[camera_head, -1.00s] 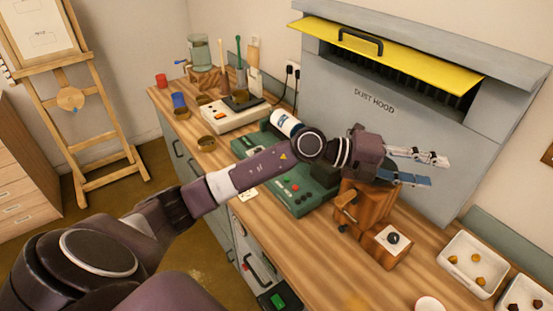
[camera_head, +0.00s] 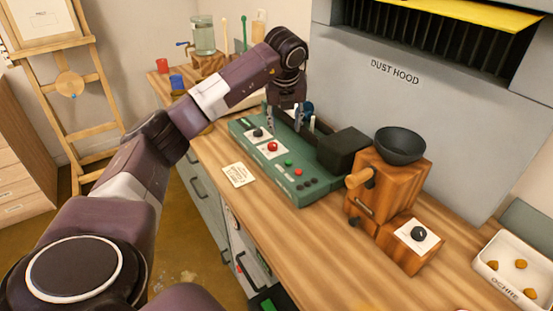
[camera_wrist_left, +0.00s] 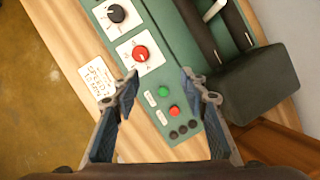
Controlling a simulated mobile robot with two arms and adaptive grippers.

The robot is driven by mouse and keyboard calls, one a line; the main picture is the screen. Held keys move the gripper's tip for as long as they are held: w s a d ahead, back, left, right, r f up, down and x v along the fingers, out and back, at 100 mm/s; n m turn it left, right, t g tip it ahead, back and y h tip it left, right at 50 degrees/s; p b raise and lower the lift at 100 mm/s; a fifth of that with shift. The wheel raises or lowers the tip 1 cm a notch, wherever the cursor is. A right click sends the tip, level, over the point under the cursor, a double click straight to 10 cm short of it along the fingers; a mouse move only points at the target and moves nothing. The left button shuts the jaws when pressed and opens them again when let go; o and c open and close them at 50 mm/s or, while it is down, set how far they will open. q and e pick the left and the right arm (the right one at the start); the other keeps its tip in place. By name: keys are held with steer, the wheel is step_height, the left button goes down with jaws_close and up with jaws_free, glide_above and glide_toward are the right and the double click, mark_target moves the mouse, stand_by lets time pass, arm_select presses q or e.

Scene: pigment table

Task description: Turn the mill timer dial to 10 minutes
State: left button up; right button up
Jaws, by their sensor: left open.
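A green mill unit (camera_head: 315,190) stands on the wooden bench with a black dial (camera_head: 257,133) and a red dial (camera_head: 272,147) on white scale plates. In the left wrist view the black dial (camera_wrist_left: 117,13) is at the top and the red dial (camera_wrist_left: 140,53) is just beyond my fingertips. I cannot tell for sure which dial is the timer, or read the settings. My left gripper (camera_head: 287,120) points down over the unit, open and empty; its fingers (camera_wrist_left: 160,82) are spread either side of the panel, apart from both dials.
Green and red buttons (camera_wrist_left: 175,111) sit between my fingers. A black block (camera_head: 343,150) is on the unit's right. A wooden grinder (camera_head: 390,185) with a black bowl and another dial (camera_head: 418,233) stands right of it. A small card (camera_head: 238,175) lies in front. The dust hood (camera_head: 400,110) stands behind.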

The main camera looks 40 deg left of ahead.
mark_target(273, 145)
arm_select(q)
steer(key=shift+n+g+y, duration=0.4)
steer(key=shift+n+y, duration=0.1)
steer(key=a+f, duration=0.1)
steer(key=f, duration=0.2)
steer(key=a+f, duration=0.2)
steer(key=f, duration=0.1)
steer(key=w+a+f, duration=0.1)
steer(key=a+f, duration=0.1)
steer(key=f, duration=0.1)
steer(key=shift+a+f+b, duration=0.25)
steer(key=shift+b, duration=0.1)
arm_select(e)
steer(key=shift+w+f, duration=0.25)
steer(key=shift+f, duration=0.4)
steer(key=shift+w+f, duration=0.2)
steer(key=shift+f, duration=0.4)
arm_select(q)
steer(key=shift+c, duration=0.5)
jaws_close()
arm_select(e)
steer(key=shift+a, duration=0.1)
